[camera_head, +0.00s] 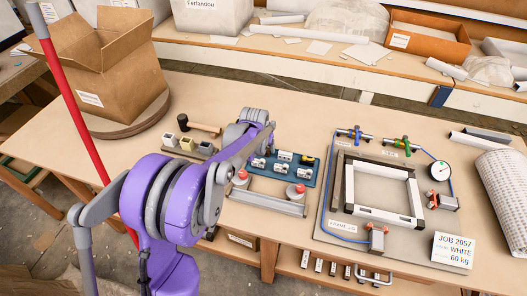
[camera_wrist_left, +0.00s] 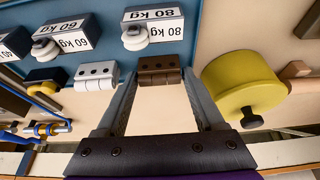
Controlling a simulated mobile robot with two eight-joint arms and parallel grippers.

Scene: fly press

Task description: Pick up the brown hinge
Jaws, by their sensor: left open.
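The brown hinge (camera_wrist_left: 160,70) is in the left wrist view, at the edge of the blue board (camera_wrist_left: 190,48), below a white 80 kg label. My left gripper (camera_wrist_left: 160,84) is open, with one finger on each side of the hinge. The hinge lies between the fingertips; whether they touch it I cannot tell. In the head view my left arm reaches over the blue board (camera_head: 309,178), and its wrist hides the gripper and the brown hinge. My right gripper does not show.
A white hinge (camera_wrist_left: 96,75) lies close beside the left finger, and a yellow cylinder (camera_wrist_left: 243,85) beside the right finger. A frame fixture (camera_head: 345,195) with a gauge (camera_head: 440,170) stands at right. A cardboard box (camera_head: 110,75) is at the back left.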

